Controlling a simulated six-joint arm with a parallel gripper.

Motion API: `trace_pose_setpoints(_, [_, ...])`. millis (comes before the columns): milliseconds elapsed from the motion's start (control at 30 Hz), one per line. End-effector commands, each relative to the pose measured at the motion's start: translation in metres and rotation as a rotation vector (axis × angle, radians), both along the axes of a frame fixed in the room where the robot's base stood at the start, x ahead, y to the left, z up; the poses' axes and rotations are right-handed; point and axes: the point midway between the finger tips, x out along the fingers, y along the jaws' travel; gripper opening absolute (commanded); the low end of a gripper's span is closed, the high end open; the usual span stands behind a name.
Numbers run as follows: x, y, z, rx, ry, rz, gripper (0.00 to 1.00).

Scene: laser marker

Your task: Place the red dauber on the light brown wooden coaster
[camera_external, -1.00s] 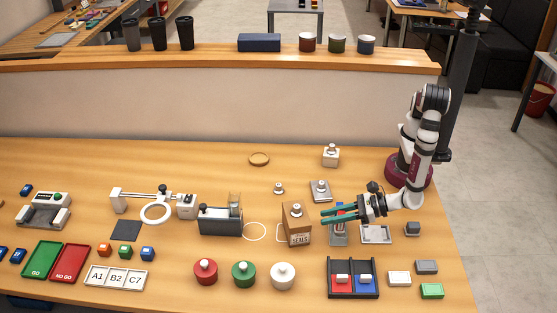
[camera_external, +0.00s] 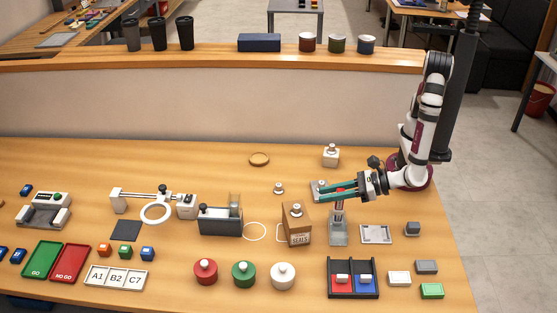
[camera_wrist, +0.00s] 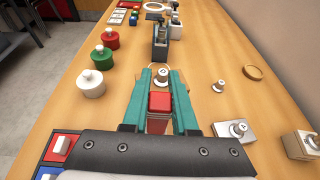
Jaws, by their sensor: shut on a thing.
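The red dauber (camera_external: 340,191) is between the green fingers of my gripper (camera_external: 322,192). In the wrist view its red top (camera_wrist: 159,102) shows between the two fingers (camera_wrist: 162,74), which are shut on it. It is held above the grey stand (camera_external: 338,239); whether its lower end is clear of the stand I cannot tell. The light brown wooden coaster (camera_external: 259,159) lies empty at the back of the table, left of my gripper. It also shows at the right in the wrist view (camera_wrist: 253,73).
A brown seals box (camera_external: 296,232) stands left of the stand. A small metal-knobbed piece (camera_external: 279,188), a grey block with a knob (camera_external: 320,188) and a white one (camera_external: 331,157) stand around the back right. The table around the coaster is clear.

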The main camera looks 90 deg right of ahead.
Motion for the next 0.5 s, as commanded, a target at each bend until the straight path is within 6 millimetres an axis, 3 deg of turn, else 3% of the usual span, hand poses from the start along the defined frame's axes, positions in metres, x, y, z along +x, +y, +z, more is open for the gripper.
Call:
trace_pose_setpoints(167, [0.056,-0.032,0.002,0.0,-0.013,-0.182,0.0])
trace_pose_setpoints(267, [0.097,-0.065,0.004,-0.003,-0.02,-0.32,0.0])
trace_pose_setpoints(367, [0.138,-0.109,0.005,-0.006,-0.023,-0.476,0.0])
trace_pose_setpoints(500, [0.191,-0.192,0.008,-0.008,-0.021,-0.716,0.0])
